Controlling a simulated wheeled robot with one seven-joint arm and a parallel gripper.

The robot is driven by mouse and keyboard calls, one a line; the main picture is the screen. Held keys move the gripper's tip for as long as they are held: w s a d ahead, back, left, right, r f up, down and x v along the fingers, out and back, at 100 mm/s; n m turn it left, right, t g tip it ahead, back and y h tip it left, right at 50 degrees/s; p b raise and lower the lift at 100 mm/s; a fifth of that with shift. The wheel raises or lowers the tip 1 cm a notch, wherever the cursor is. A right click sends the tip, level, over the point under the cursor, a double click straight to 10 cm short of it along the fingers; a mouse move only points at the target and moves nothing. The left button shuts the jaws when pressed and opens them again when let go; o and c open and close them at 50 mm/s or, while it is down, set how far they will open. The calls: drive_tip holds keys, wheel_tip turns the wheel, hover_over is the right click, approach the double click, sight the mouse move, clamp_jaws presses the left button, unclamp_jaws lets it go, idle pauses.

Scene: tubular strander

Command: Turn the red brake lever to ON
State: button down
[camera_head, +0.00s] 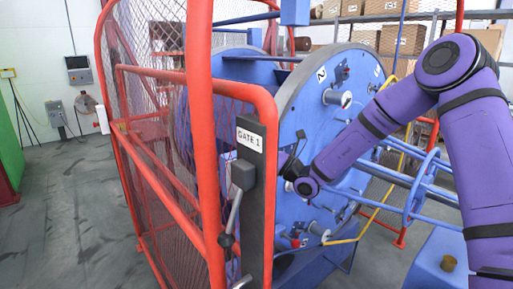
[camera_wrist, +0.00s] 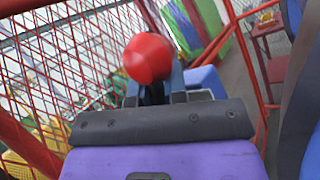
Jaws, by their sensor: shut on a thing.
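The red ball knob of the brake lever (camera_wrist: 148,58) fills the upper middle of the wrist view. My gripper (camera_wrist: 160,92) is shut on it, with the knob standing out beyond the dark fingers. The lever's shaft and any ON mark are hidden. In the head view my gripper (camera_head: 288,165) reaches in beside the GATE 1 post, in front of the blue disc. The knob cannot be made out there.
The grey GATE 1 post (camera_head: 252,200) with a lever handle (camera_head: 233,212) stands close left of my gripper. A red mesh cage (camera_head: 150,130) is on the left. The big blue disc (camera_head: 330,120) and blue rods (camera_head: 410,185) lie behind my arm. Open floor (camera_head: 60,200) is at the left.

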drive_tip(key=shift+w+d+r, duration=0.2)
drive_tip(key=shift+w+r, duration=0.1)
drive_tip(key=shift+r, duration=0.25)
drive_tip(key=c, duration=1.2)
unclamp_jaws()
drive_tip(key=shift+o, duration=0.2)
drive_tip(key=shift+s+d+f, duration=0.1)
drive_tip(key=shift+d, duration=0.05)
drive_tip(key=shift+f, duration=0.15)
drive_tip(key=shift+s, duration=0.1)
drive_tip(key=v, duration=1)
drive_tip(key=shift+s+d+f, duration=0.15)
drive_tip(key=shift+d+f, duration=0.05)
drive_tip(key=shift+f, duration=0.05)
